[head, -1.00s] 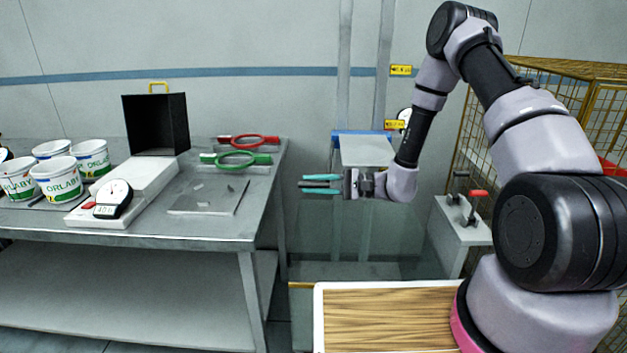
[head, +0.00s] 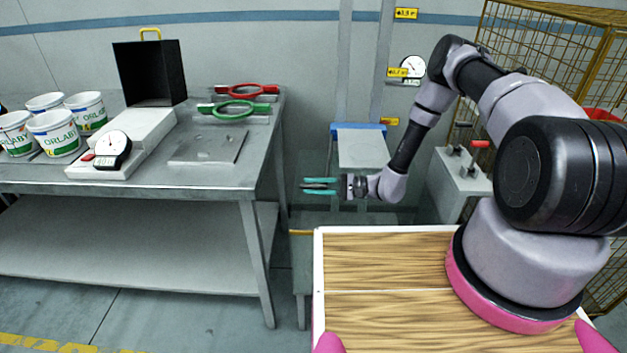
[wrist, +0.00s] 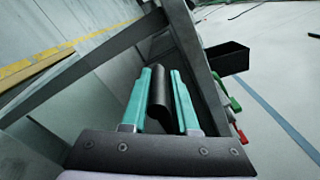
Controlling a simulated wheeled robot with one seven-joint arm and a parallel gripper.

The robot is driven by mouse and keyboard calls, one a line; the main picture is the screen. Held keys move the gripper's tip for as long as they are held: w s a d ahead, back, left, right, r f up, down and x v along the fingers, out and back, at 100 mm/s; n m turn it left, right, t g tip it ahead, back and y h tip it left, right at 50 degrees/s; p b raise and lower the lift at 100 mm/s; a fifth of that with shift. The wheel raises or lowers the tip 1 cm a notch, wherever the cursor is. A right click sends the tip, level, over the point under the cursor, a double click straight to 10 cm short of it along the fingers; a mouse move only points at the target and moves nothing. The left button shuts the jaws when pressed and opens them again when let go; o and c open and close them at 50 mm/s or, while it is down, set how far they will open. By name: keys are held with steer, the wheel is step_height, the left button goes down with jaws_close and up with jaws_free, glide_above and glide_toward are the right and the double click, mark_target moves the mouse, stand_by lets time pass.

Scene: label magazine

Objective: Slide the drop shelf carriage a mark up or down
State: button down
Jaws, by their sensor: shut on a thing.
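The drop shelf carriage (head: 362,148) is a grey plate with a blue top edge. It sits across two upright grey rails, its blue edge about level with the lowest visible yellow label (head: 389,121). My gripper (head: 318,187) is low in front of the carriage, its teal fingers pointing left. In the wrist view my gripper (wrist: 158,98) is shut on a dark rounded handle (wrist: 160,88), which lies between the two fingers. Where the handle joins the carriage cannot be seen.
Two more yellow labels (head: 406,13) and a round dial (head: 412,68) are higher by the right rail. A steel table (head: 215,178) with tubs and a black box stands left. A grey box with a red-tipped lever (head: 462,172) and a yellow cage (head: 540,50) are right.

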steer(key=c, duration=0.8)
jaws_free()
steer(key=shift+o, duration=0.2)
steer(key=shift+d, duration=0.1)
steer(key=d, duration=1)
steer(key=shift+s+d, duration=0.2)
steer(key=shift+d, duration=0.15)
